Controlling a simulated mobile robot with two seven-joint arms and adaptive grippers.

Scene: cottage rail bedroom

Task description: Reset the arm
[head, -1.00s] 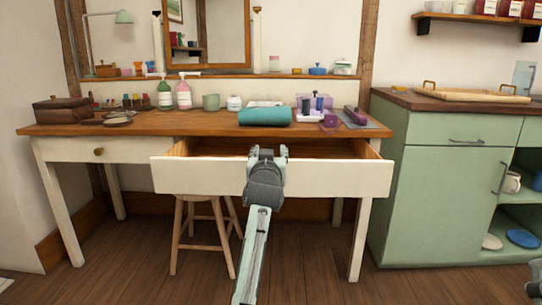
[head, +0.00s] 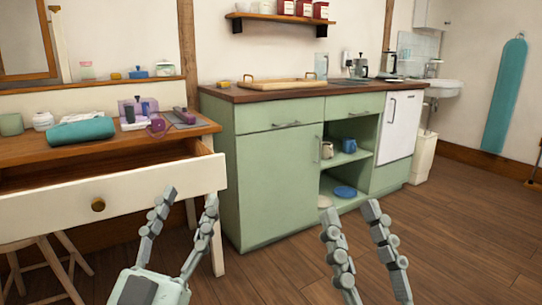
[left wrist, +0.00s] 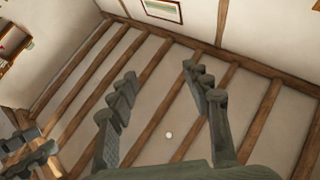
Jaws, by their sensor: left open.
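My left gripper (head: 187,203) is raised in front of the desk drawer (head: 110,208), fingers pointing up and spread, with nothing between them. In the left wrist view my left gripper (left wrist: 158,85) is also open and empty, with the beamed ceiling (left wrist: 160,60) behind it. My right gripper (head: 349,207) stands to its right in the head view, fingers up, apart and empty, over the wooden floor. The drawer is pulled open. Whether the left fingers touch its front cannot be told.
The desk holds a rolled teal towel (head: 82,132) and a purple item (head: 157,125). A green cabinet (head: 265,180) with open shelves stands right of the desk. A stool (head: 45,270) is under the drawer. The floor (head: 460,220) at right is clear.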

